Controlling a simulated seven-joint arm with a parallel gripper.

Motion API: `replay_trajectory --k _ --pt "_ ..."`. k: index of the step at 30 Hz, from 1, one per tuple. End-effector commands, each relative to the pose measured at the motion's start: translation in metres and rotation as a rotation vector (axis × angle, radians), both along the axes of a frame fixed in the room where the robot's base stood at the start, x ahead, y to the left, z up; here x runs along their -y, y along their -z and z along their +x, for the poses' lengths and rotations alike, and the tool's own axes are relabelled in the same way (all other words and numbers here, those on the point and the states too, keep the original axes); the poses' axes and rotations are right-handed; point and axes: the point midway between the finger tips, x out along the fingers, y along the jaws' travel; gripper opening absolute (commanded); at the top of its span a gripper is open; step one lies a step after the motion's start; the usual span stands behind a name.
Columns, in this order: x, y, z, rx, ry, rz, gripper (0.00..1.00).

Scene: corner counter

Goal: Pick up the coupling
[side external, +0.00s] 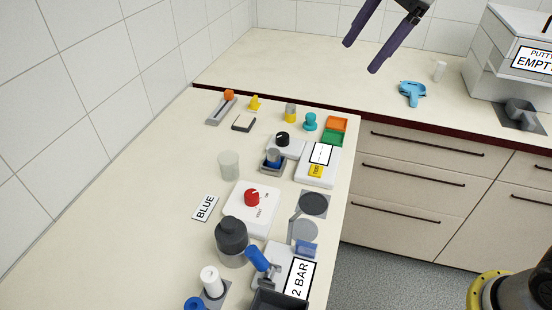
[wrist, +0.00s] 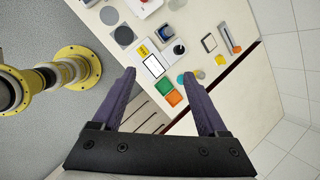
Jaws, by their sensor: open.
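I cannot tell for sure which thing is the coupling. One candidate is a grey pipe-like piece (side external: 518,110) on a dark plate at the far right of the side view. Another is a small yellow-and-grey cylinder (side external: 291,113) on the corner counter. My gripper (side external: 361,57) hangs high above the back counter, its two purple fingers spread wide with nothing between them. It is apart from both pieces. In the wrist view my gripper (wrist: 160,72) is also open and empty above the counter's edge; the grey piece does not show there.
Orange and green trays (side external: 336,125) sit near the inner corner. A red-knob box (side external: 252,200), a dark bottle (side external: 232,240) and a blue-handled clamp (side external: 262,262) crowd the left counter. A blue object (side external: 413,94) and a grey cabinet (side external: 500,55) stand on the back counter, whose middle is clear.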

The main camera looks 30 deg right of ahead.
Motion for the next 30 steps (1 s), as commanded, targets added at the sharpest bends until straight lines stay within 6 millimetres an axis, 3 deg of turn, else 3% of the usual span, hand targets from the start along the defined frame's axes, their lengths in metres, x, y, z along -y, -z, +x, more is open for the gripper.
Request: replay_trajectory --k 3,10,15,20,30 --pt "-0.021 0.026 0.043 -0.088 0.04 0.042 0.76" --pt "-0.052 0.091 0.097 -0.194 0.028 0.063 0.76" --pt "-0.06 0.13 0.106 -0.259 0.017 0.05 0.76" --pt "-0.068 0.148 0.105 -0.275 0.01 0.047 0.76" --pt "-0.09 0.203 0.105 -0.274 0.01 0.046 0.76"
